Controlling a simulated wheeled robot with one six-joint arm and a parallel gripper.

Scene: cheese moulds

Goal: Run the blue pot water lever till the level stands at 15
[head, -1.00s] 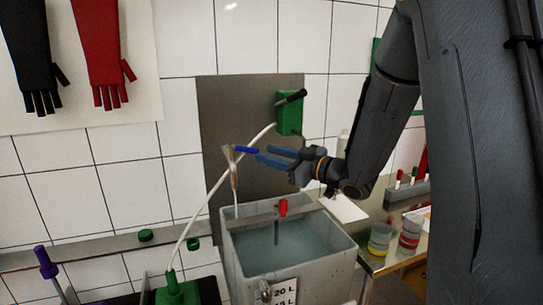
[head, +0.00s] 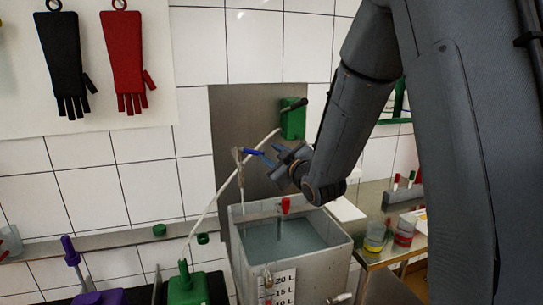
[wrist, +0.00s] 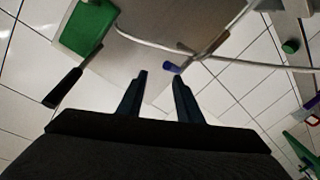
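The blue lever (head: 253,152) sits on a pale tap (head: 238,157) above the grey pot (head: 338,262). A thin pale streak runs down from the tap toward the pot; I cannot tell whether it is running water. Grey-blue water (head: 285,245) stands in the pot. A scale plate (head: 281,283) on its front reads 20 L, 15 L and 10 L; the exact level is unclear. My gripper (head: 270,157) is open just right of the lever. In the wrist view the lever's end (wrist: 172,67) lies just beyond the fingertips, near the right finger; contact is unclear.
A green box with a dark lever (head: 293,119) is on the steel wall panel, above my gripper. A white hose (head: 222,190) runs down left from it. A red-handled item (head: 285,204) stands at the pot. A side table (head: 375,210) is at right.

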